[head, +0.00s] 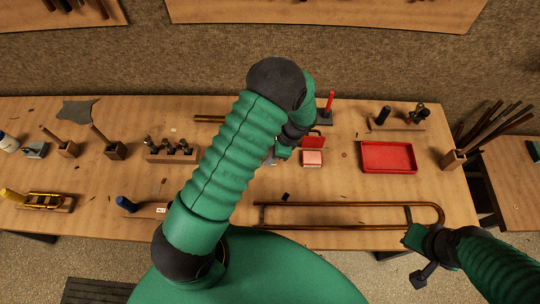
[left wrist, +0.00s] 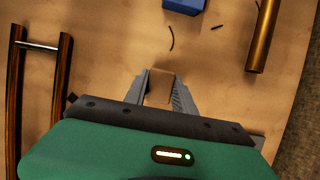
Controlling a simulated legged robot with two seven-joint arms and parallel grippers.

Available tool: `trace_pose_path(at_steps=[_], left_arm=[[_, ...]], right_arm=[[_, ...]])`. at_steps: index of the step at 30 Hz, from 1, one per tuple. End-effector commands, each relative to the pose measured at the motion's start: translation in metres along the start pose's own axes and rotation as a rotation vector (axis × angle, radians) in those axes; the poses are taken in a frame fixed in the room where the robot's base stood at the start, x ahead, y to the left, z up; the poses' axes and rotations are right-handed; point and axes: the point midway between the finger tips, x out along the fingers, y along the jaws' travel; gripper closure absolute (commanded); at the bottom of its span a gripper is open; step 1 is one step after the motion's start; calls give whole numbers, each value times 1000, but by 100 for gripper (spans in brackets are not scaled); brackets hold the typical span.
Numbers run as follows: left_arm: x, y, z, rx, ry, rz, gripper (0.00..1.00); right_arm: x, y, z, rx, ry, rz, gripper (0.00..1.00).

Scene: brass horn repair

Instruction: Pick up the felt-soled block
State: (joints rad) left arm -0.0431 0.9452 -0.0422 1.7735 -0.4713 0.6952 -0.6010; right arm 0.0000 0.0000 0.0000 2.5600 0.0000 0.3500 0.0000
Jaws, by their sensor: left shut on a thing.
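My left gripper (head: 277,156) is over the middle of the bench, partly hidden by my own arm in the head view. In the left wrist view its two grey fingers (left wrist: 164,92) are shut on a small brown block, which I take to be the felt-soled block (left wrist: 160,86). The block's underside is hidden, and I cannot tell whether it touches the bench. My right gripper (head: 421,262) is at the bench's front edge on the right, its jaws unclear.
A long brass slide (head: 350,205) lies along the front of the bench. A red tray (head: 388,157) and a small red box with its lid open (head: 312,158) are to the right. A tool rack (head: 172,153) stands on the left. Bare wood lies between them.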

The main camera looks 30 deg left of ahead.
Motion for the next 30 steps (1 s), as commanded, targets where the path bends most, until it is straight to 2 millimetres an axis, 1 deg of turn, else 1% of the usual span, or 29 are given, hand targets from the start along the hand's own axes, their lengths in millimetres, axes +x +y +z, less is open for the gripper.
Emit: trace_pose_path(at_steps=[5, 10, 17, 21, 24, 27, 30], left_arm=[[-10, 0, 4, -1, 1, -1, 100], [-34, -1, 13, -2, 3, -3, 100], [-37, 54, 11, 4, 0, -1, 100], [-41, 91, 9, 5, 0, -1, 100], [-44, 116, 8, 4, 0, -1, 100], [-47, 135, 8, 4, 0, -1, 100], [-49, 149, 7, 3, 0, 0, 100]], right_arm=[[2, 0, 1, 0, 0, 0, 100], [7, 0, 2, 0, 0, 0, 100], [15, 0, 4, 0, 0, 0, 100], [20, 0, 5, 0, 0, 0, 100], [24, 0, 6, 0, 0, 0, 100], [26, 0, 6, 0, 0, 0, 100], [27, 0, 6, 0, 0, 0, 100]])
